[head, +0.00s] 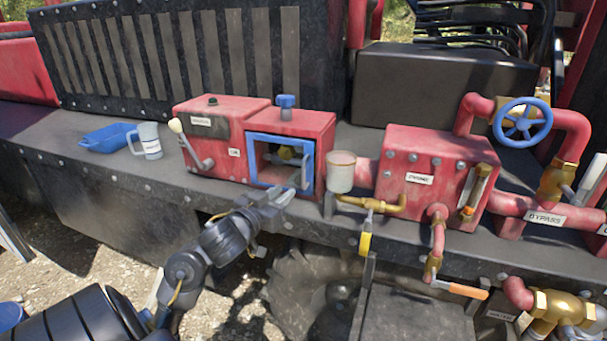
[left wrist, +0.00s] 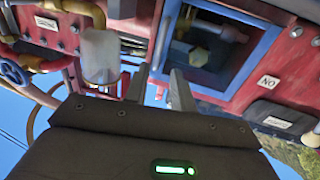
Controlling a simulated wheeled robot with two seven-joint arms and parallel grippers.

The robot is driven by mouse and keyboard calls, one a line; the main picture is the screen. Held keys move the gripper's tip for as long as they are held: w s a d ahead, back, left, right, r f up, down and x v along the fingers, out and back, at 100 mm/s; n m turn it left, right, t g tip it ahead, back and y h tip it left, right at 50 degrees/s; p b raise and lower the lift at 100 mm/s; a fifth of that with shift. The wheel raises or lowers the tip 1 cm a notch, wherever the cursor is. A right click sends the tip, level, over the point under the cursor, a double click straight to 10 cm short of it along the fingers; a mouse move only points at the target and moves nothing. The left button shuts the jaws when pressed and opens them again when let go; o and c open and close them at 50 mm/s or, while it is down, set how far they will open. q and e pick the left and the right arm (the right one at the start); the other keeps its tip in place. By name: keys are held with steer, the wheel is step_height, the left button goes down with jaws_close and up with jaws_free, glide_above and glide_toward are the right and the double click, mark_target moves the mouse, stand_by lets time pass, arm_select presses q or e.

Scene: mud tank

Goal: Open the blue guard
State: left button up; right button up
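The blue guard (head: 280,139) is a square blue frame on the front of a red box (head: 312,125). It appears to lie flat against that face. A brass-coloured fitting (head: 288,153) shows through its opening. In the left wrist view the guard (left wrist: 252,62) fills the upper right, its left bar running down between the finger outlines. My left gripper (head: 275,196) is at the guard's lower edge in the head view. Its fingers (left wrist: 160,88) are apart, with nothing seen held. I cannot tell whether they touch the guard. My right gripper is not in view.
A pale cup (head: 341,172) stands close right of the guard. A lever (head: 190,148) is on the red box to the left. A blue tray (head: 107,138) and grey mug (head: 149,140) stand farther left. Pipes and a blue handwheel (head: 522,122) are at right.

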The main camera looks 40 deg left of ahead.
mark_target(303, 175)
arm_select(q)
steer(key=w, duration=0.3)
steer(key=w+a+p, duration=0.1)
steer(key=w, duration=0.6)
steer(key=shift+w+a+r, duration=0.2)
steer(key=shift+w, duration=0.1)
steer(key=shift+c, duration=0.2)
jaws_close()
